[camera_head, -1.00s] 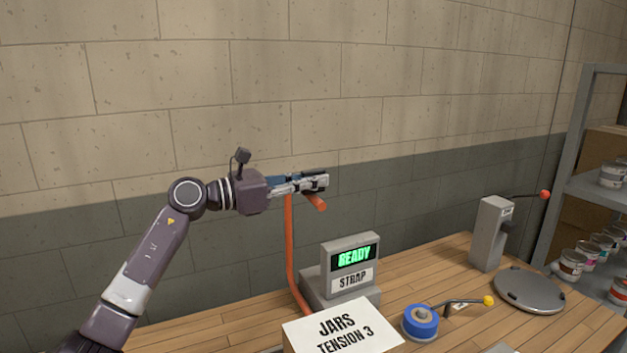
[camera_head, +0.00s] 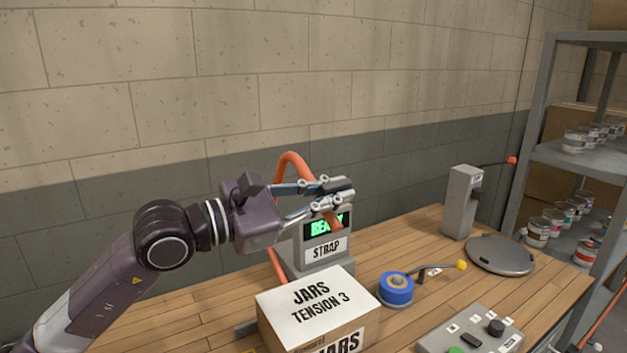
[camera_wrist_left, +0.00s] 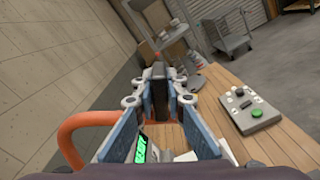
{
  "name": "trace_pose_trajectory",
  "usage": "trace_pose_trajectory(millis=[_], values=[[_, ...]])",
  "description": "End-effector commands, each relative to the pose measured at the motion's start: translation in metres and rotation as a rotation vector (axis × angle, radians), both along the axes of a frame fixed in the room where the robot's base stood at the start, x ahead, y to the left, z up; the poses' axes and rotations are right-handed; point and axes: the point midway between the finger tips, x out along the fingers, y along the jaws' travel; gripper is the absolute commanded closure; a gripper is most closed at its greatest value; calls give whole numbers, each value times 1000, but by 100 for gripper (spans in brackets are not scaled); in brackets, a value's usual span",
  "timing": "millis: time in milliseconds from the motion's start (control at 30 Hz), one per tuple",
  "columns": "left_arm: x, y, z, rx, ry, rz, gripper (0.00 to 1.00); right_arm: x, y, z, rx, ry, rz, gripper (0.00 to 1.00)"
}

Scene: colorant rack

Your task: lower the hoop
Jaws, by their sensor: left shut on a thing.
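My left gripper is shut on the hoop; the exact contact is partly hidden by the fingers. In the left wrist view the hoop (camera_wrist_left: 72,130) curves out at the left of the fingers (camera_wrist_left: 160,80). A carton labelled JARS TENSION 3 (camera_head: 315,300) stands on the bench in front of the machine. My right gripper is not in view.
On the wooden bench (camera_head: 420,260) are a blue tape roll (camera_head: 397,290), a yellow-knobbed lever (camera_head: 440,267), a control panel (camera_head: 472,335), a grey post with a red-knobbed lever (camera_head: 460,200) and a round grey plate (camera_head: 499,254). Shelves with cans (camera_head: 560,150) stand at the right.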

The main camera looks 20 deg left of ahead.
Motion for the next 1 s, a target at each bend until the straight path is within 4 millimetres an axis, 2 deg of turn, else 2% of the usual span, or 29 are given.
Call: trace_pose_trajectory(millis=[33, 300, 833, 867, 1000], values=[[-8, -9, -9, 17, -16, -5, 100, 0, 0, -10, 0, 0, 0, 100], [-27, -31, -23, 81, -73, -4, 100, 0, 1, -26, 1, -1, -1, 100], [-31, -35, -26, 98, -84, -2, 100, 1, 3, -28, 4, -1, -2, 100], [-31, -35, -26, 98, -84, -2, 88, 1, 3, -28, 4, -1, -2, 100], [-31, -35, -25, 98, -84, -1, 72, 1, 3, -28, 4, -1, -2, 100]])
